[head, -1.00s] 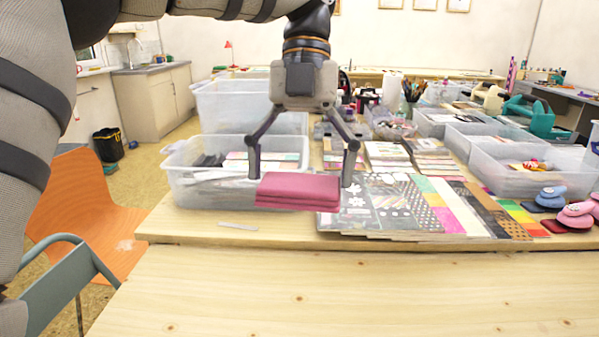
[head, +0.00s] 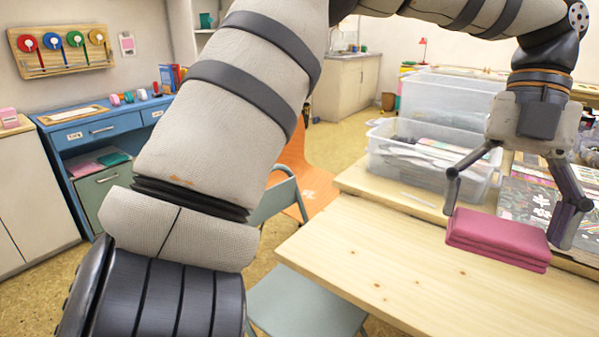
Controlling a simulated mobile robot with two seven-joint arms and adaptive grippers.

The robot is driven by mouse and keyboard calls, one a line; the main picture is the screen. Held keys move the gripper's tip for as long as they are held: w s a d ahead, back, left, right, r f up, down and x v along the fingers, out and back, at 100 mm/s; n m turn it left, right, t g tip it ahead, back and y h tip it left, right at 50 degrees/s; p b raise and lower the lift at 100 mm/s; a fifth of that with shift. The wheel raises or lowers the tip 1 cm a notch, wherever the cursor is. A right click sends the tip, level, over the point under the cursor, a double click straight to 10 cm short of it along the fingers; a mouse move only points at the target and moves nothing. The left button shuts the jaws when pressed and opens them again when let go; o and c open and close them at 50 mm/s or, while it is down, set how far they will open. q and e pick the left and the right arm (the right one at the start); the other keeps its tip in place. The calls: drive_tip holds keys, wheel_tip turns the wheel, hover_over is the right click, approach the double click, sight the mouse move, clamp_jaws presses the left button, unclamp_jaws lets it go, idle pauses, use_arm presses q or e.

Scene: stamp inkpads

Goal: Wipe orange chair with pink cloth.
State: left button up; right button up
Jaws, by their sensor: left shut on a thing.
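The pink cloth (head: 497,238) is a folded, layered pad at the right of the head view. My left gripper (head: 508,222) is shut on it, a finger at each end, and holds it over the wooden table. I cannot tell how high above the table the cloth is. The orange chair (head: 296,172) stands on the floor left of the table. My left arm and a grey-green chair hide much of it; part of its back and a strip with a pale smudge show. My right gripper is not in view.
The wooden table (head: 385,272) has a clear front part. A clear plastic bin (head: 400,160) stands on it behind the cloth. A grey-green chair (head: 300,300) stands between me and the orange chair. A blue desk (head: 100,130) is at the left.

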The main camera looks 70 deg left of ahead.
use_arm(q)
drive_tip(key=s+d+f+n+t+y, duration=0.1)
drive_tip(key=d+f+n+t, duration=0.1)
drive_tip(key=f+n, duration=0.7)
drive_tip(key=s+d+f+n+t, duration=0.1)
drive_tip(key=s+f+n+t, duration=0.1)
drive_tip(key=f+n, duration=0.8)
drive_tip(key=s+d+f+n+t+y, duration=0.1)
drive_tip(key=d+f+n+t, duration=0.1)
drive_tip(key=f+n, duration=0.7)
wheel_tip(320, 180, down, 5)
drive_tip(key=shift+s+d+r+t+y, duration=0.1)
drive_tip(key=shift+s+d+t+y, duration=0.25)
drive_tip(key=shift+t, duration=0.25)
